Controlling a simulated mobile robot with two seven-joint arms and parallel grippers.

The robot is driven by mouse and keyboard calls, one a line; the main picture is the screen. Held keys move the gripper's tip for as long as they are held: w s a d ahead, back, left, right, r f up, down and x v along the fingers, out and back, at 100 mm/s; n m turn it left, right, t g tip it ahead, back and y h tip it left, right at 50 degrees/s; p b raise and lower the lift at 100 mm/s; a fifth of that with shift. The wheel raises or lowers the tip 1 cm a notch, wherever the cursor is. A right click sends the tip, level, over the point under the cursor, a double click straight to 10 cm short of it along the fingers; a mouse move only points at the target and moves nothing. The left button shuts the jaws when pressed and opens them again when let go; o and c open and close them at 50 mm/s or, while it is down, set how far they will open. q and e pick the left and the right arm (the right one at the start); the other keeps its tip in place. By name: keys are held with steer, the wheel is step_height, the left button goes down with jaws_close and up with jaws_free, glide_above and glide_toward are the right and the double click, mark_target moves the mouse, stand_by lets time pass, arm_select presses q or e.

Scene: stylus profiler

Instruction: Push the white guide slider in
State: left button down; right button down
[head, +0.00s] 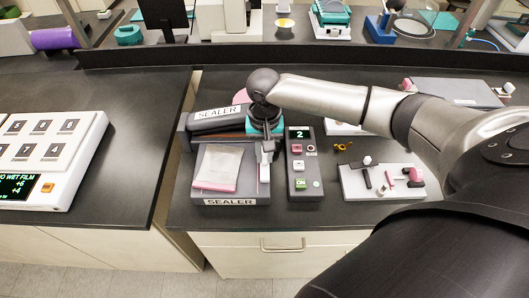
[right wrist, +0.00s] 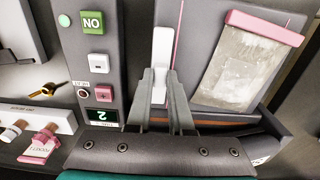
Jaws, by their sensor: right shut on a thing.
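The white guide slider (head: 264,173) is a narrow upright-looking bar at the right side of the grey sealer's (head: 199,192) bed. In the right wrist view the slider (right wrist: 161,48) stands between the fingertips of my right gripper (right wrist: 160,76). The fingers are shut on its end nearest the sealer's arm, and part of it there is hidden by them. In the head view my right gripper (head: 266,150) reaches down over the right side of the sealer. My left gripper is not in view.
A pouch with a pink edge (head: 218,167) lies on the sealer bed, left of the slider. A grey control box (head: 303,165) with a display and buttons stands close to the right. A tray (head: 352,180) of small parts is farther right.

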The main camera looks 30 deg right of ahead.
steer(key=shift+w+a+r+p, duration=0.25)
steer(key=shift+w+a+p, duration=0.3)
steer(key=shift+a+p, duration=0.45)
steer(key=shift+w+a+f+p, duration=0.1)
steer(key=shift+w+a+p, duration=0.35)
steer(key=shift+p, duration=0.15)
steer(key=c, duration=0.8)
jaws_free()
steer(key=shift+a+f, duration=0.1)
steer(key=shift+s, duration=0.1)
step_height(320, 180, up, 15)
steer(key=p, duration=0.1)
